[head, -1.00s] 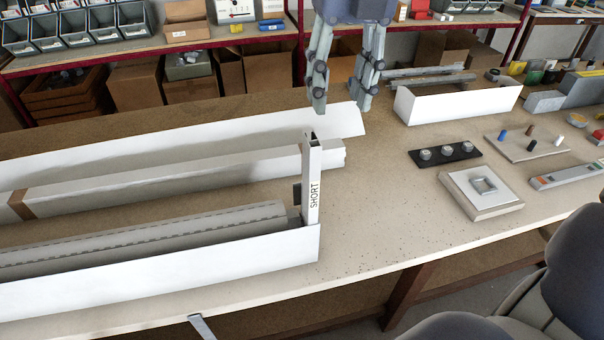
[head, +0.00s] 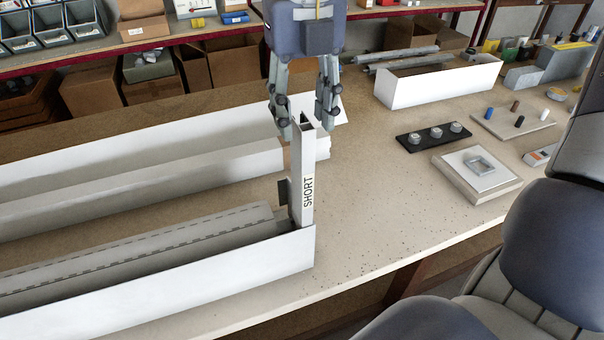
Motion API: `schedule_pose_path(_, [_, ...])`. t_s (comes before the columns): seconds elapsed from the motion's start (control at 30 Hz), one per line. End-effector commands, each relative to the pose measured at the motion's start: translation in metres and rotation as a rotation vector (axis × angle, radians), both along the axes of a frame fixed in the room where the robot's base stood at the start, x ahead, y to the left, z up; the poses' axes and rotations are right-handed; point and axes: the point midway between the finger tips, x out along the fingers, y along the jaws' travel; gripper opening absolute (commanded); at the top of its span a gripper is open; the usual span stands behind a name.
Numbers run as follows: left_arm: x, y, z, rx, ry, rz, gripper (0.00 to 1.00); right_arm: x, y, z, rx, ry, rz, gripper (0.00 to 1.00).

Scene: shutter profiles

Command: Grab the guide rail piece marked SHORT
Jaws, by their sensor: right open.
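The guide rail piece marked SHORT (head: 307,190) is a light grey hollow profile. It stands upright at the right end of the front white box, its lettering running up its side. My right gripper (head: 304,130) points down at its top end, fingers spread. In the picture one finger is left of the top and one right of it. I cannot tell whether they touch it or how they line up in depth. My left gripper is not in view.
The front white box (head: 200,287) holds long grey profiles (head: 150,245). Another long white box (head: 60,165) lies behind. A smaller white box (head: 440,84), a black strip with knobs (head: 433,137) and a square plate (head: 477,174) lie right. The bench between is clear.

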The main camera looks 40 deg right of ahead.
Motion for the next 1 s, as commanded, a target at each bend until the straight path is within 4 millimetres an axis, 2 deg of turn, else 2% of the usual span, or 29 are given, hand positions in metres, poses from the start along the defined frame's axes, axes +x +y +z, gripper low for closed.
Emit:
schedule_pose_path(0.27, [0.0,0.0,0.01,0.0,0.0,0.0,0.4,-0.002,0.001,-0.022,0.002,0.004,0.001,0.42])
schedule_pose_path(0.4, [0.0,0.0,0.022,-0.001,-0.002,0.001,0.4,-0.004,0.002,-0.042,0.003,0.005,0.002,0.42])
schedule_pose_path(0.53, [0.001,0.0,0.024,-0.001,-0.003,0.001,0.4,-0.002,0.002,-0.06,0.001,0.001,-0.001,0.42])
schedule_pose_path(0.83, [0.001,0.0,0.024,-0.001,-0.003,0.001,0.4,-0.002,0.002,-0.066,0.001,-0.002,-0.002,0.42])
schedule_pose_path(1.0, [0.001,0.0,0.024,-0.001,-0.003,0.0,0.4,-0.002,0.002,-0.065,0.001,-0.002,-0.002,0.03])
